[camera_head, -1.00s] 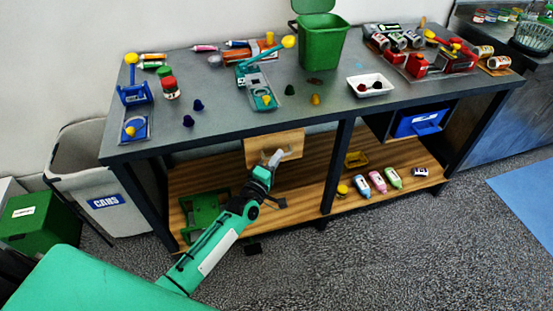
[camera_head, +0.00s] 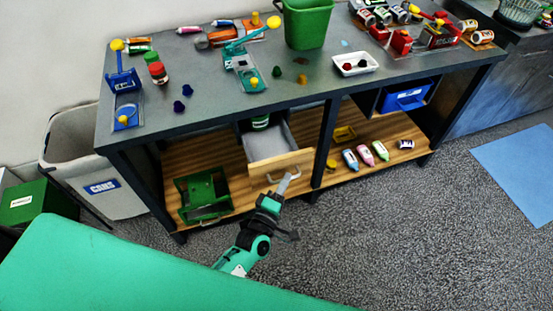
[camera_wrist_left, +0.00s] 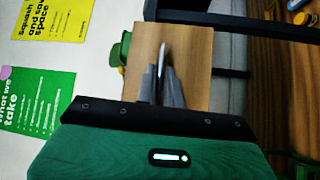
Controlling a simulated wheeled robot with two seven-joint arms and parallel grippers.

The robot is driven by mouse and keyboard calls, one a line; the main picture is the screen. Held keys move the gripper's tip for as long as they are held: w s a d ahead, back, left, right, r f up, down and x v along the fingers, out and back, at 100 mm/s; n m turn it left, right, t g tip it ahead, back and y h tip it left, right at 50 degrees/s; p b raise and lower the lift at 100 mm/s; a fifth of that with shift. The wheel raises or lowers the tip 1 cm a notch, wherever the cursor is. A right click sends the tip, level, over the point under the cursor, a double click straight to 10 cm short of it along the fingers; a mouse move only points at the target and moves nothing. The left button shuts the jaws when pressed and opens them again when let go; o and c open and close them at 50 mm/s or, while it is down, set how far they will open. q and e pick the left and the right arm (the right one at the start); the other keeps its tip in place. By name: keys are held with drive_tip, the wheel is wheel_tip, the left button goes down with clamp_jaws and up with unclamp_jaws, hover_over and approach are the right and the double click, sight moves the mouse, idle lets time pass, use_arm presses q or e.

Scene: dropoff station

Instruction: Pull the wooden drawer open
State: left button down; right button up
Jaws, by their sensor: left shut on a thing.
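The wooden drawer (camera_head: 281,166) hangs under the table and is pulled out, its grey inside showing. A green can (camera_head: 260,121) stands at the back of it. My left gripper (camera_head: 285,184) is shut on the metal handle (camera_head: 293,172) at the drawer's front. In the left wrist view the wooden front (camera_wrist_left: 190,62) lies ahead, with the handle (camera_wrist_left: 163,55) between the fingers (camera_wrist_left: 160,85). My right gripper is not in view.
The table top (camera_head: 205,95) holds several small objects and a green bin (camera_head: 307,24). A green crate (camera_head: 203,195) and several bottles (camera_head: 365,154) rest on the lower wooden shelf. A table leg (camera_head: 323,143) stands right of the drawer. The floor in front is clear.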

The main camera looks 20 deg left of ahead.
use_arm(q)
drive_tip(key=s+d, duration=0.4)
drive_tip(key=s, duration=0.3)
drive_tip(key=shift+d+p, duration=0.3)
drive_tip(key=shift+p, duration=0.15)
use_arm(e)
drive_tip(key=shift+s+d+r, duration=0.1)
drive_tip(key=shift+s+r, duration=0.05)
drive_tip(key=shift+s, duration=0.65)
use_arm(q)
drive_tip(key=c, duration=1.5)
unclamp_jaws()
drive_tip(key=b+v, duration=0.2)
drive_tip(key=v, duration=1.1)
drive_tip(key=shift+s+a+f, duration=0.1)
drive_tip(key=shift+s+a, duration=0.05)
drive_tip(key=shift+s, duration=0.15)
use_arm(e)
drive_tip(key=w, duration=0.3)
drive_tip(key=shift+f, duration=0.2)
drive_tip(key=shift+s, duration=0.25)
